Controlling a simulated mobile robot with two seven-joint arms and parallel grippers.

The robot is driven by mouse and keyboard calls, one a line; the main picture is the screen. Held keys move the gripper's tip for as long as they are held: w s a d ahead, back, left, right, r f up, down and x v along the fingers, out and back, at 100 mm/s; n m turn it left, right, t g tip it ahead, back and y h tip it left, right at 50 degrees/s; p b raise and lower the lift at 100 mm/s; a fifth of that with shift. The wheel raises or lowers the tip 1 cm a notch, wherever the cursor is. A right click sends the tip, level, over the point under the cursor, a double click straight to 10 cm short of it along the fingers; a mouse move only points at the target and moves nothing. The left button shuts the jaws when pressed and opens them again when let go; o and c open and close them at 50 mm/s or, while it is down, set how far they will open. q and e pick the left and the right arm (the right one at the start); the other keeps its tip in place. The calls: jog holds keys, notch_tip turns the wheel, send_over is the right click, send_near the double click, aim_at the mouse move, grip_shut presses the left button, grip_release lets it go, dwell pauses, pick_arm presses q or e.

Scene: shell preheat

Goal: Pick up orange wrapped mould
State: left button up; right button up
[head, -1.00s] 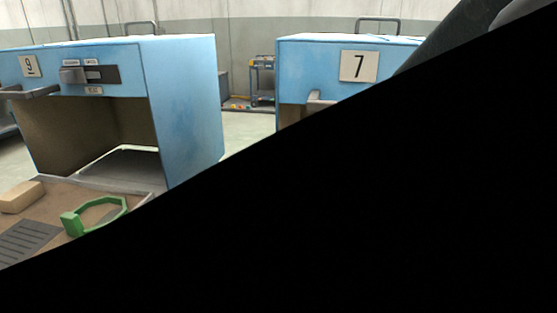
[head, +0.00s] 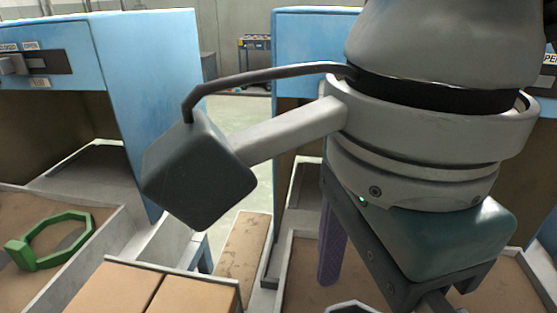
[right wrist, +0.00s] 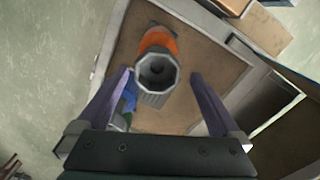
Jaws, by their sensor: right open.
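The orange wrapped mould (right wrist: 159,42) shows in the right wrist view, with an orange band and a grey octagonal open end facing the camera. It is over a brown-floored tray (right wrist: 193,122). My right gripper (right wrist: 163,74) is open, its two purple fingers apart on either side of the mould, with visible gaps. In the head view my right gripper (head: 375,290) points down over the right tray, one purple finger visible. A grey rim (head: 355,307) at the bottom edge may be the mould. My left gripper is not in view.
A green octagonal ring (head: 52,240) lies in the left tray. Tan blocks (head: 150,290) sit in the front middle. Blue open-fronted cabinets (head: 150,90) stand behind. A blue-green item (right wrist: 128,102) is by one finger in the wrist view.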

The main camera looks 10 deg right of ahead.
aim_at(355, 306)
jog(key=f, duration=0.4)
jog(key=shift+s+d+f, duration=0.15)
jog(key=shift+d+f, duration=0.1)
jog(key=shift+d, duration=0.15)
jog(key=shift+c, duration=0.4)
grip_shut()
jog(key=shift+r, duration=0.1)
